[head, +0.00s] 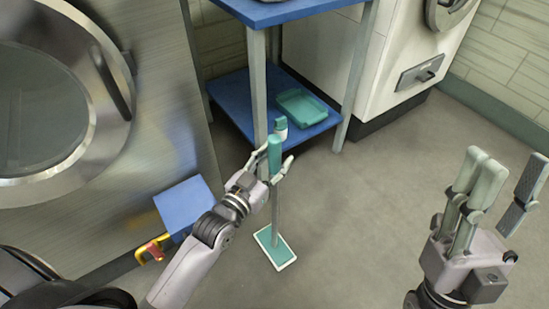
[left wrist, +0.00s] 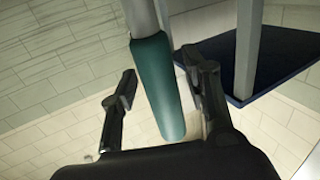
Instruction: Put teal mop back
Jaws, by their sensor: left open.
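The teal mop stands about upright on the floor, with a teal grip (head: 275,152), a grey pole and a flat teal head (head: 276,248) edged in white. My left gripper (head: 274,163) is open, with its fingers on either side of the grip. In the left wrist view the teal grip (left wrist: 158,90) lies between the two open fingers (left wrist: 160,78); whether either finger touches it I cannot tell. My right gripper (head: 497,192) is open and empty above the floor at the right, far from the mop.
Steel and white machines stand behind. A blue panel (head: 184,203) and a yellow-red object (head: 153,249) are at left. Floor at right is clear.

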